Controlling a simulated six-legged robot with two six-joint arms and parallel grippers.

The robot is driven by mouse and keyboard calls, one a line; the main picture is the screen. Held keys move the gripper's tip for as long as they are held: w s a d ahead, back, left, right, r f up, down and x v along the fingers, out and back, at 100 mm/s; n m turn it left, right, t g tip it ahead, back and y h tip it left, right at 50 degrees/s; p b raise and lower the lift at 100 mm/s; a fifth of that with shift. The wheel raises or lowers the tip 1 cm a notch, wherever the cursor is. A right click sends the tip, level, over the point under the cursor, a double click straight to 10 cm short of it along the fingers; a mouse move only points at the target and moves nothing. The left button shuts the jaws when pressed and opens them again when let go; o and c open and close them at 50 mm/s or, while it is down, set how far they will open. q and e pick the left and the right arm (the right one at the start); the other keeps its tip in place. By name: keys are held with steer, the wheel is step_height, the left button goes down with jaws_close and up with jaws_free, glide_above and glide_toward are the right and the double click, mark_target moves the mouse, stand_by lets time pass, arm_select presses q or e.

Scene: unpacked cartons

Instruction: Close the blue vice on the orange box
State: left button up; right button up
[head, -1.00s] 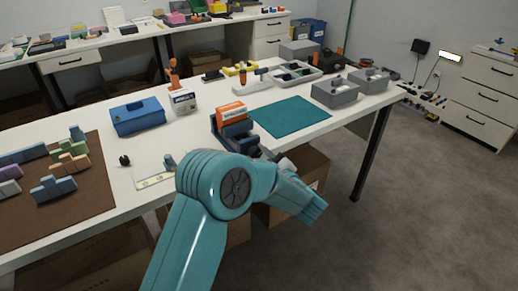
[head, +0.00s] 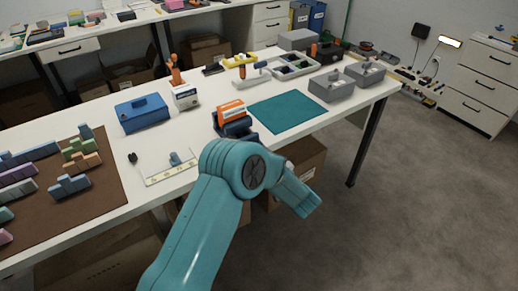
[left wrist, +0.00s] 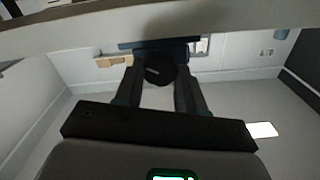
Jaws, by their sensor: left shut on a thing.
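The orange box (head: 232,110) with white lettering stands upright in the blue vice (head: 237,129) near the table's front edge. My teal left arm hides the vice's lower front in the head view, so I cannot tell there whether its jaws touch the box. In the left wrist view the vice (left wrist: 160,44) is a dark blue shape at the table edge. My left gripper (left wrist: 160,80) is shut on the vice's dark round knob (left wrist: 160,68), one finger on each side. My right gripper is not in view.
A teal mat (head: 287,113) lies right of the vice. Grey boxes (head: 332,85) stand farther right. A cardboard carton (head: 303,160) is under the table.

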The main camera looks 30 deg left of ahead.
arm_select(q)
steer(key=shift+f+m+p, duration=0.1)
steer(key=shift+m+p, duration=0.2)
steer(key=shift+m, duration=0.4)
steer(key=o, duration=1.1)
steer(key=shift+c, duration=0.2)
steer(key=shift+d, duration=0.1)
steer(key=v, duration=1.6)
steer(key=shift+s+d, duration=0.1)
